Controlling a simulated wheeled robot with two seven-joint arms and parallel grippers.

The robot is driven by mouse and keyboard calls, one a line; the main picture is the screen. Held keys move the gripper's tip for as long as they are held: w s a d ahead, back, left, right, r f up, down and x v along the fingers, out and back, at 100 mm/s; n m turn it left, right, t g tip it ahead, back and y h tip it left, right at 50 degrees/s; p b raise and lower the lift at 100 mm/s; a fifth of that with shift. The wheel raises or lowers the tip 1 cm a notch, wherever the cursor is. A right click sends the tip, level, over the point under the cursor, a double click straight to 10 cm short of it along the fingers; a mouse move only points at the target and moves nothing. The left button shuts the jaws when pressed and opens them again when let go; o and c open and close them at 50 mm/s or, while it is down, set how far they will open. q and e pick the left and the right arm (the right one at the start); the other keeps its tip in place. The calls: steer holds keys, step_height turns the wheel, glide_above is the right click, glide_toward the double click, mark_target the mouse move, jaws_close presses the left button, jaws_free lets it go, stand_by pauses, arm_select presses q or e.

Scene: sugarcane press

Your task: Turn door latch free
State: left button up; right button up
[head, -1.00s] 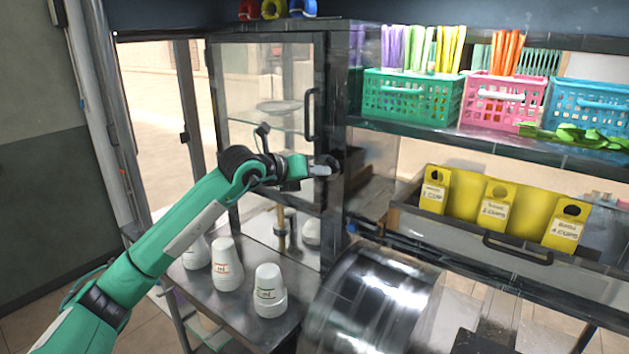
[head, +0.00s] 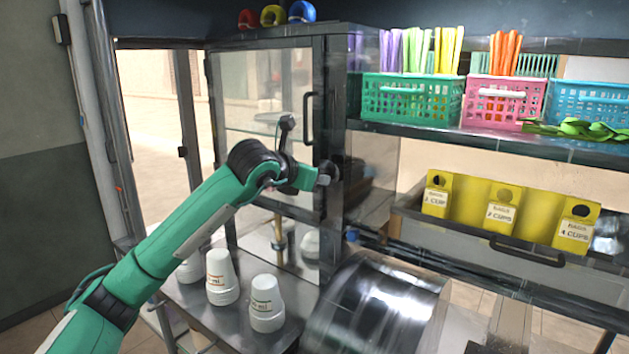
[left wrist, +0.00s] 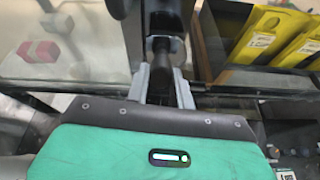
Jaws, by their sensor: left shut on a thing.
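The door latch (head: 328,169) is a dark round knob on the metal frame at the edge of the glass cabinet door (head: 262,90). My left gripper (head: 322,178) is at the latch, its grey fingers reaching it from the left. In the left wrist view the two grey fingers (left wrist: 162,86) are shut on the dark stem of the latch (left wrist: 161,60). The fingers partly hide the latch in the head view. The door looks closed, with its black bar handle (head: 308,118) just above the gripper. My right gripper is not in view.
Stacked white cups (head: 222,277) stand on the metal counter below my left arm. A shiny metal drum (head: 365,305) is at the lower middle. Yellow bag holders (head: 505,205) and a shelf with a green basket (head: 412,100) are to the right.

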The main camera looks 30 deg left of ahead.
arm_select(q)
steer(key=shift+f, duration=0.1)
steer(key=o, duration=1)
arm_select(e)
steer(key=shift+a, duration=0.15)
arm_select(q)
steer(key=shift+s, duration=0.1)
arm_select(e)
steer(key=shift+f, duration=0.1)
arm_select(q)
steer(key=b+v, duration=0.4)
steer(key=v, duration=0.9)
steer(key=shift+s+a, duration=0.1)
steer(key=shift+s, duration=0.2)
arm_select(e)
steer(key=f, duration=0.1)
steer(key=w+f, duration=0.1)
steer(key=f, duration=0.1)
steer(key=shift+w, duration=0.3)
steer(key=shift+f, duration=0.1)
